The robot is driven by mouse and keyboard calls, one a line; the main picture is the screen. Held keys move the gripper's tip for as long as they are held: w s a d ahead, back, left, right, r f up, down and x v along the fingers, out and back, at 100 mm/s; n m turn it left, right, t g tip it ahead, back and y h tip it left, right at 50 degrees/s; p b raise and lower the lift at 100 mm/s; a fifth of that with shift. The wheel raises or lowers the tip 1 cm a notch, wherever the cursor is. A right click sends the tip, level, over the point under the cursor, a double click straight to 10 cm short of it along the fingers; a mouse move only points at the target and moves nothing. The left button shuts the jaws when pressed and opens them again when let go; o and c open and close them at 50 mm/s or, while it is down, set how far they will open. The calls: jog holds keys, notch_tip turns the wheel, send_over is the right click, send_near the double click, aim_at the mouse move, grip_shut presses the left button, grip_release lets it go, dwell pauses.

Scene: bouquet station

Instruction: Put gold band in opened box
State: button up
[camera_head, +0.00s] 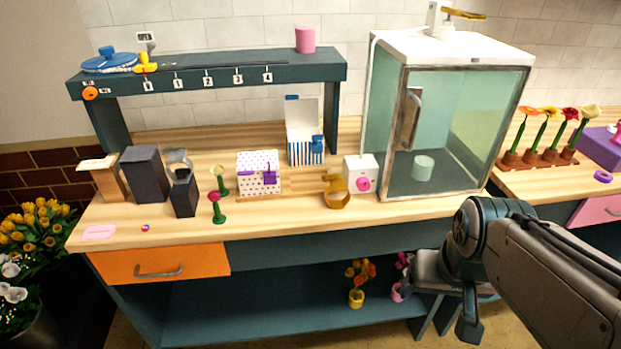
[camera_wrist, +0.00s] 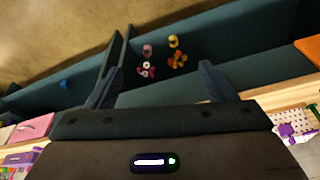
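The gold band (camera_head: 337,194) rests on the wooden counter, in front of and left of a small white box with a pink round front (camera_head: 361,172). A white box with blue stripes (camera_head: 304,152) stands farther back with its lid raised; its inside is not clearly visible. My gripper (camera_head: 442,297) is low at the right, in front of the counter and to the right of the band. In the wrist view my gripper (camera_wrist: 161,75) has its fingers wide apart with nothing between them. The band is not visible in the wrist view.
A dotted white box with a purple clasp (camera_head: 259,173) stands left of the band. Dark boxes (camera_head: 147,174) and small flowers (camera_head: 216,206) are farther left. A glass cabinet (camera_head: 447,130) rises at the right. The counter's front strip (camera_head: 280,218) is mostly clear.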

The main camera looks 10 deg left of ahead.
jog(key=w+a+r+n+y+p, duration=0.1)
jog(key=w+a+r, duration=0.15)
jog(key=w, duration=0.35)
jog(key=w+a+r+p, duration=0.1)
jog(key=w+a+r, duration=0.15)
jog(key=w, duration=0.45)
jog(key=n+t+p, duration=0.1)
jog(key=n+p, duration=0.1)
jog(key=p, duration=0.1)
send_near(338, 184)
jog(key=p+x, duration=0.1)
jog(key=x, duration=0.6)
jog(key=shift+f+p, duration=0.2)
jog(key=shift+p, duration=0.15)
jog(key=shift+w+f, duration=0.2)
jog(key=shift+f, duration=0.35)
jog(key=shift+a, duration=0.1)
jog(key=shift+c, duration=0.3)
jog(key=c, duration=0.8)
jog(key=shift+c, duration=0.6)
